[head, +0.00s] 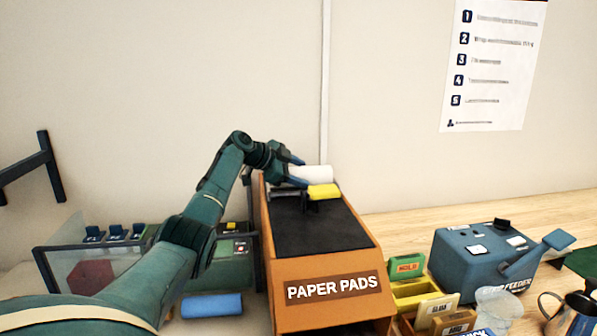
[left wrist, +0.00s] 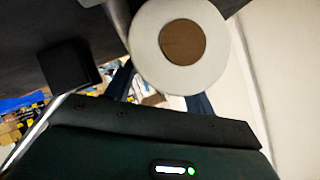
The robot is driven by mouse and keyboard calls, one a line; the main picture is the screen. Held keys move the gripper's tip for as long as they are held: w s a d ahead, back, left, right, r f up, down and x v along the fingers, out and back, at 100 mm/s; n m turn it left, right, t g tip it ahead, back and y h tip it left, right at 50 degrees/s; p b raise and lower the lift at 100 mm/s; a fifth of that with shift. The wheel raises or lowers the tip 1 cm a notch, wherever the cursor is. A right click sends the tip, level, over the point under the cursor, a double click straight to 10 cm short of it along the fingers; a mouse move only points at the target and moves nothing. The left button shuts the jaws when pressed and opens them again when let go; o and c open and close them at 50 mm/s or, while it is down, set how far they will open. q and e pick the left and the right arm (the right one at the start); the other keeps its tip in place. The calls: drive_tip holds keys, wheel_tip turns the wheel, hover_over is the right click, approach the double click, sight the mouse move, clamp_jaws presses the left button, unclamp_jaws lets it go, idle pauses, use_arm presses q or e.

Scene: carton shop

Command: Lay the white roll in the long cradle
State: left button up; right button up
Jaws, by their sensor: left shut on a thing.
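The white roll (head: 314,174) is held between the blue fingers of my left gripper (head: 297,172), above the far end of the black-topped stand. In the left wrist view its round white end with a brown core (left wrist: 182,45) faces the camera, between the fingers. A yellow roll (head: 324,191) sits just in front of and below the white roll, by a small dark support (head: 312,205). I cannot tell clearly which piece is the long cradle; the area under the white roll is partly hidden by the gripper and the yellow roll. My right gripper is not in view.
The black sloping top (head: 318,233) of the orange "PAPER PADS" stand (head: 325,272) is bare toward the front. A blue roll (head: 212,305) lies to its left. Small cartons (head: 407,266) and a blue feeder machine (head: 480,262) stand to its right. The wall is close behind.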

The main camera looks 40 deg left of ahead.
use_arm(q)
drive_tip(key=shift+r, duration=0.1)
drive_tip(key=shift+f, duration=0.3)
drive_tip(key=shift+f+b, duration=0.25)
drive_tip(key=shift+b, duration=0.25)
drive_tip(key=o, duration=1.2)
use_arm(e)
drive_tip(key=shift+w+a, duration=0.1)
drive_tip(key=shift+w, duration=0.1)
